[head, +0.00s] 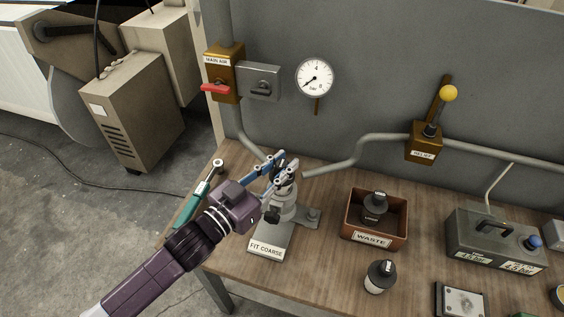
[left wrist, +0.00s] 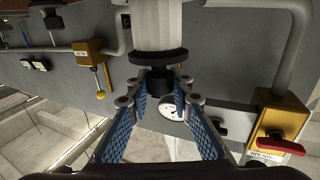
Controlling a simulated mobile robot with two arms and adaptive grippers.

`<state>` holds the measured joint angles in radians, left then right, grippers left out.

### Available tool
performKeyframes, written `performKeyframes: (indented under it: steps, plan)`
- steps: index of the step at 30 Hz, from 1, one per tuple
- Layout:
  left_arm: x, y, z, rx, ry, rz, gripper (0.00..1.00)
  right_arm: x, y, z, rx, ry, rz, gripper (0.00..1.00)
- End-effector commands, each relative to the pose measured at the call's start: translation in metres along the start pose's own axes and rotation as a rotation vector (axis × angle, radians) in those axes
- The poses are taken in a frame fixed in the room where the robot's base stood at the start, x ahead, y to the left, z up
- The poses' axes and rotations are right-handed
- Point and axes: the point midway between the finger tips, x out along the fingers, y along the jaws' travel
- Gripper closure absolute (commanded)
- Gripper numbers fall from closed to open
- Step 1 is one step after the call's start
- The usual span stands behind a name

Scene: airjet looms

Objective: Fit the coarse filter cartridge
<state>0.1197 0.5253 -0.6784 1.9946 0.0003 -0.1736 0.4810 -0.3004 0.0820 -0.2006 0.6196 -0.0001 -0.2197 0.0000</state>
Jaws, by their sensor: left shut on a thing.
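My left gripper (head: 284,170) is at the grey filter stand (head: 281,240) labelled FIT COARSE. In the left wrist view its blue-padded fingers (left wrist: 162,100) are shut on the black knob of a pale cartridge (left wrist: 157,28) with a dark collar. In the head view the fingers and wrist cover most of this cartridge, and I cannot tell how it sits in the stand. A white cartridge with a black cap (head: 380,277) stands on the bench, right of the stand. A dark-capped cartridge (head: 375,207) is in the WASTE box (head: 372,239). My right gripper is not in view.
A wrench-like tool with a green handle (head: 191,207) lies at the bench's left edge. A grey case (head: 490,243) stands at the right. Pipes, a gauge (head: 315,77), the main air valve (head: 222,75) and the relief valve (head: 424,143) are on the wall behind.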

Motion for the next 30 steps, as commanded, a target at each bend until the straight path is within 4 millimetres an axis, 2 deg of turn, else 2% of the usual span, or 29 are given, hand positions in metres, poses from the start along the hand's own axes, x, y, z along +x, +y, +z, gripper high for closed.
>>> performKeyframes:
  steps: [30]
  plan:
    - [0.000, 0.000, 0.042, 0.000, 0.001, -0.001, 1.00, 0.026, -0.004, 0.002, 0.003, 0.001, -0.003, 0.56]
